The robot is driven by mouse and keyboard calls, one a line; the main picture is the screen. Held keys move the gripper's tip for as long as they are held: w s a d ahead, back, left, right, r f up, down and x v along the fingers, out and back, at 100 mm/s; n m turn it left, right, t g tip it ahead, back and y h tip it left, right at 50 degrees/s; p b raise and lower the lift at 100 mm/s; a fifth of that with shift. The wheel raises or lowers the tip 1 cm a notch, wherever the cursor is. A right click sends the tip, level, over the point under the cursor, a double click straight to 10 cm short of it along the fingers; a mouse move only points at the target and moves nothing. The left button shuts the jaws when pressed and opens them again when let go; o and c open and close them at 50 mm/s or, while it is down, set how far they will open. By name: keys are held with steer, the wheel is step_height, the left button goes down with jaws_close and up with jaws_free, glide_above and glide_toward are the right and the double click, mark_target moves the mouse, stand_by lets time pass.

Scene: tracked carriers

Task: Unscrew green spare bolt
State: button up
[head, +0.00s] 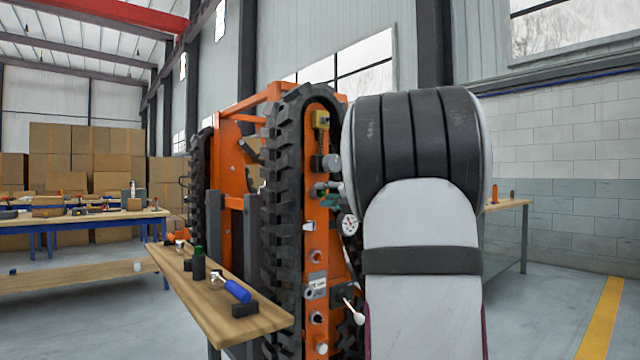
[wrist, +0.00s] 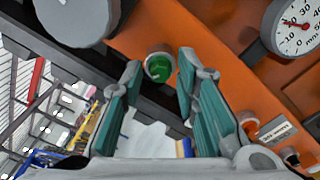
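The green bolt (wrist: 160,67) is seen end-on in the wrist view, in a pale round collar on the orange carrier panel (wrist: 195,25). My gripper (wrist: 161,72) has two teal fingers spread apart, one to each side of the bolt in the picture. No contact with the bolt shows, and the depth between them is hard to tell. In the head view, the teal fingertips of my gripper (head: 329,201) show beside the orange panel (head: 317,240), close to a small green bolt end (head: 320,188). My arm hides the rest of the gripper there.
A round dial gauge (wrist: 296,25) and a large grey knob (wrist: 75,18) flank the bolt. Black tracks (head: 283,210) edge the carrier. A wooden shelf (head: 215,300) holds a dark cylinder with a green top (head: 198,263) and a blue-handled tool (head: 237,291).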

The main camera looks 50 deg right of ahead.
steer(key=m+p, duration=0.4)
steer(key=shift+r, duration=0.2)
steer(key=shift+f+m+p, duration=0.2)
steer(key=shift+m+p, duration=0.85)
steer(key=shift+m, duration=0.05)
steer(key=m+p, duration=0.2)
steer(key=p, duration=0.1)
steer(key=shift+r+m, duration=0.2)
steer(key=shift+m, duration=0.1)
steer(key=m+p, duration=0.4)
steer(key=p, duration=0.2)
steer(key=shift+s, duration=0.1)
steer(key=m+p, duration=0.2)
steer(key=m, duration=0.1)
steer(key=shift+f+p, duration=0.15)
steer(key=shift+p, duration=0.25)
steer(key=m+p, duration=0.4)
steer(key=p, duration=0.1)
steer(key=m+p, duration=0.4)
steer(key=p, duration=0.2)
steer(key=shift+m+p, duration=0.4)
steer(key=shift+m, duration=0.3)
